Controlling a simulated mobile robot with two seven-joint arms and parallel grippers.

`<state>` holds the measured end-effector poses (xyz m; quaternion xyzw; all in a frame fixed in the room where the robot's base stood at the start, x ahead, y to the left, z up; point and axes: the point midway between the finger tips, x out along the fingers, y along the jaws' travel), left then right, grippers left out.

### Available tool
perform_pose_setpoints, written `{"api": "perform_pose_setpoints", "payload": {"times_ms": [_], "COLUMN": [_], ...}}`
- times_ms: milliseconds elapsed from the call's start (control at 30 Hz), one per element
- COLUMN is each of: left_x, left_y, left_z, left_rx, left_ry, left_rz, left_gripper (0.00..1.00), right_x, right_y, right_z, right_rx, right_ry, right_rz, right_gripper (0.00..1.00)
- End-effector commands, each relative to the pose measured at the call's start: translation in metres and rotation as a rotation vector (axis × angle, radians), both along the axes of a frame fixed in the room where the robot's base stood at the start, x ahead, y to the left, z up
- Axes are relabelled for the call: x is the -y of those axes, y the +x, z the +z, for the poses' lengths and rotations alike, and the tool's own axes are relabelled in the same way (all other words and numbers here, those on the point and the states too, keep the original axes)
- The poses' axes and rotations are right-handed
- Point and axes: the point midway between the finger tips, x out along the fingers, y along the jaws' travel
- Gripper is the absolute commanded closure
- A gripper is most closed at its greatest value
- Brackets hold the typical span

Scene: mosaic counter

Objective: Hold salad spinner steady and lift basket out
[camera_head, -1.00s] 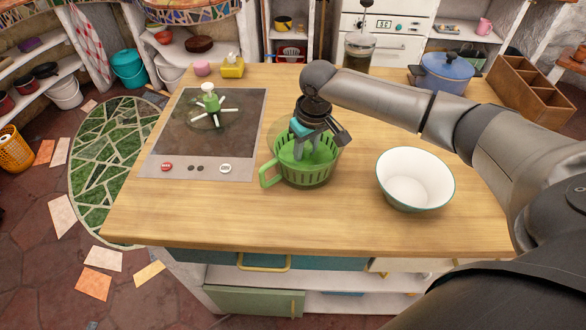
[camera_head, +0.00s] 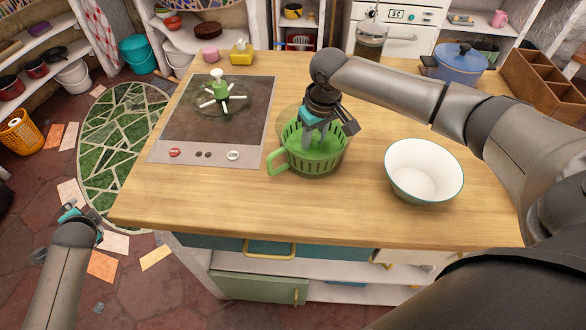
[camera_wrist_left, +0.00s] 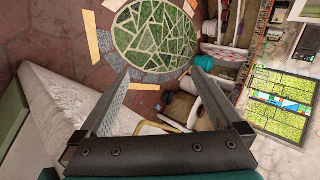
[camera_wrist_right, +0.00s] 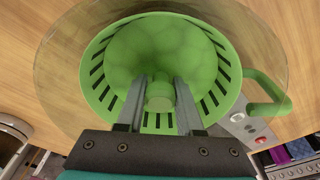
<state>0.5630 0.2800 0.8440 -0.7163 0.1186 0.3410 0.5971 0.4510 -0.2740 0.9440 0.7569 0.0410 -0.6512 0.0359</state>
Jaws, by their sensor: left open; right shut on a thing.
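The salad spinner's clear bowl (camera_head: 343,140) stands on the wooden counter, with a green loop handle (camera_head: 277,161) at its left side. The slotted green basket (camera_head: 312,160) sits inside the bowl; it also shows from above in the right wrist view (camera_wrist_right: 110,62). My right gripper (camera_head: 309,146) reaches down into the basket and is shut on its green centre post (camera_wrist_right: 160,96). My left gripper (camera_head: 68,212) is open and empty, left of the counter and away from the spinner. The left wrist view shows its fingers apart over the floor.
A white bowl (camera_head: 424,170) stands right of the spinner. A blue pot (camera_head: 455,64) and wooden crate (camera_head: 540,82) stand at the back right. The counter's front is clear.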

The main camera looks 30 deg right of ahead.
Motion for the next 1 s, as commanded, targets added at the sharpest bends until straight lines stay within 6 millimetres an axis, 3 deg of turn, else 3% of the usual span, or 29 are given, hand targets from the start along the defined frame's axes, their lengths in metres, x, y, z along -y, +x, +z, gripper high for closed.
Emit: {"api": "perform_pose_setpoints", "payload": {"times_ms": [33, 100, 367, 567, 700, 900, 1000], "left_x": [0.013, 0.033, 0.108, 0.215, 0.284, 0.369, 0.400], "left_y": [0.017, 0.034, 0.070, 0.017, -0.031, -0.113, -0.154], "left_z": [0.027, 0.060, 0.192, 0.169, 0.163, 0.167, 0.173], "left_rx": [0.023, 0.038, 0.115, 0.055, 0.046, 0.071, 0.093], "left_ry": [0.069, 0.192, 0.667, 0.874, 1.005, 1.179, 1.249], "left_rz": [-0.058, -0.146, -0.388, -0.621, -0.771, -0.967, -1.047], "left_gripper": [0.00, 0.00, 0.00, 0.00, 0.00, 0.00, 0.00], "right_x": [0.000, 0.000, 0.000, 0.000, 0.000, 0.000, 0.000], "right_y": [0.000, 0.000, 0.000, 0.000, 0.000, 0.000, 0.000], "right_z": [0.000, 0.000, 0.000, 0.000, 0.000, 0.000, 0.000], "right_rx": [0.001, 0.001, 0.001, 0.001, 0.001, 0.001, 0.001], "right_ry": [0.000, 0.000, 0.000, 0.000, 0.000, 0.000, 0.000], "right_rz": [0.000, 0.000, 0.000, 0.000, 0.000, 0.000, 0.000], "right_gripper": [1.00, 1.00, 1.00, 1.00, 1.00, 1.00, 1.00]}}
